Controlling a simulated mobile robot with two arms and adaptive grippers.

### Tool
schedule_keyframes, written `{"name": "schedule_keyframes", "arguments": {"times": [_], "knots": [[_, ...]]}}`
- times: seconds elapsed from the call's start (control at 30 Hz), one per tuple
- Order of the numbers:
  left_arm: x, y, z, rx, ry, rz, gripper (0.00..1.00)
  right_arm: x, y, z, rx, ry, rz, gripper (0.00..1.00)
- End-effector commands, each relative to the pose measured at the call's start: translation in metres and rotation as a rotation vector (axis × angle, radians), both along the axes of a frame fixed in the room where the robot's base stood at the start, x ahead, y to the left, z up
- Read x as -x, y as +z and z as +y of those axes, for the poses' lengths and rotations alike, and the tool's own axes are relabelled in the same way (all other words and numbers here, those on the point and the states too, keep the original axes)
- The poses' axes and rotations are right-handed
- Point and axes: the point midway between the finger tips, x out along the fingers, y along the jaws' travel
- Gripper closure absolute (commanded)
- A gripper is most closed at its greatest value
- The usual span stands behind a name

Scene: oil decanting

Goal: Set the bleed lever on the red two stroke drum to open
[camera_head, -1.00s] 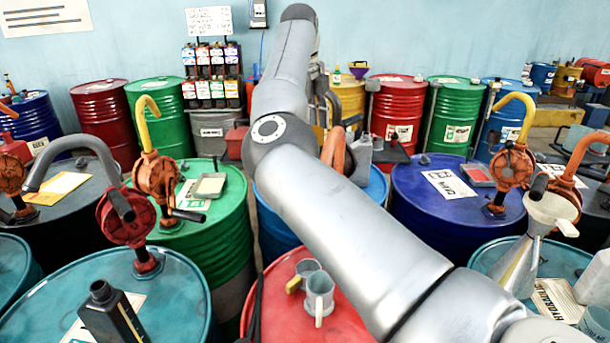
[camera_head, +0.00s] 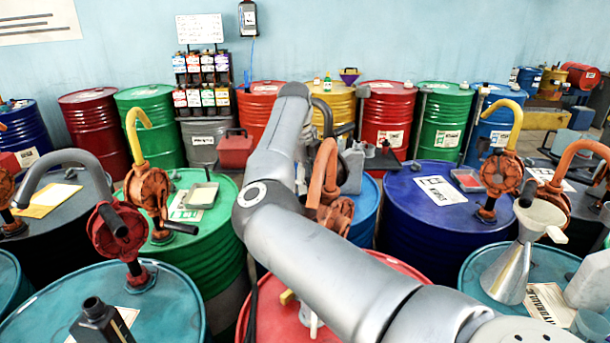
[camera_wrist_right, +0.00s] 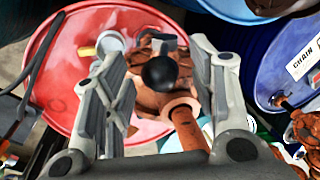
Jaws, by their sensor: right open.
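The red drum (camera_head: 268,312) stands at the front centre of the head view, partly behind my right arm. Its red lid (camera_wrist_right: 62,75) fills the upper left of the right wrist view. A rust-orange pump (camera_head: 333,212) with a curved spout rises at the drum's far side; it also shows in the wrist view (camera_wrist_right: 178,105). My right gripper (camera_wrist_right: 158,60) is open, its fingers either side of the pump's black round knob (camera_wrist_right: 160,73). I cannot tell whether they touch it. My forearm mostly hides this gripper in the head view. I cannot make out a bleed lever. My left gripper is not in view.
A blue drum (camera_head: 430,215) stands right, a green drum (camera_head: 222,245) left. A metal funnel (camera_head: 515,262) stands on the teal drum at right. Surrounding pumps leave little room.

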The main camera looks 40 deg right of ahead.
Motion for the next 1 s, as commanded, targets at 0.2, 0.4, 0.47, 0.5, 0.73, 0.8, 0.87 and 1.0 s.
{"name": "schedule_keyframes", "arguments": {"times": [0.2, 0.4, 0.47, 0.5, 0.73, 0.8, 0.87, 1.0], "knots": [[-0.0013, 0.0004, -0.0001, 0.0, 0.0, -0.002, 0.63, -0.0001, -0.0021, -0.0006, 0.001, -0.001, -0.001, 0.48], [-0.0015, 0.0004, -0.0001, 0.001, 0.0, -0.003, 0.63, -0.0002, -0.0019, -0.0006, 0.001, -0.001, 0.0, 0.64], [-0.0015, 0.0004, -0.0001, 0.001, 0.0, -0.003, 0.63, -0.0002, -0.0018, -0.0005, 0.001, -0.001, 0.0, 0.72], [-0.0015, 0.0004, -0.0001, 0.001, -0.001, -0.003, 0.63, -0.0002, -0.0018, -0.0005, 0.001, -0.001, 0.0, 0.77], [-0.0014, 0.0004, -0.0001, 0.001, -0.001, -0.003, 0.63, -0.0001, -0.0016, -0.0006, 0.001, -0.001, 0.0, 1.0], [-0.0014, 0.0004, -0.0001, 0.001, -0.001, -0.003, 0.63, -0.0001, -0.0015, -0.0006, 0.001, -0.001, 0.0, 1.0], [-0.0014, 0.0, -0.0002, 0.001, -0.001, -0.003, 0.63, -0.0001, -0.0018, -0.001, 0.002, 0.0, -0.001, 1.0], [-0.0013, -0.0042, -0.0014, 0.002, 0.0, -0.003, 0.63, 0.0, -0.0036, -0.0068, 0.019, -0.001, -0.002, 1.0]]}}
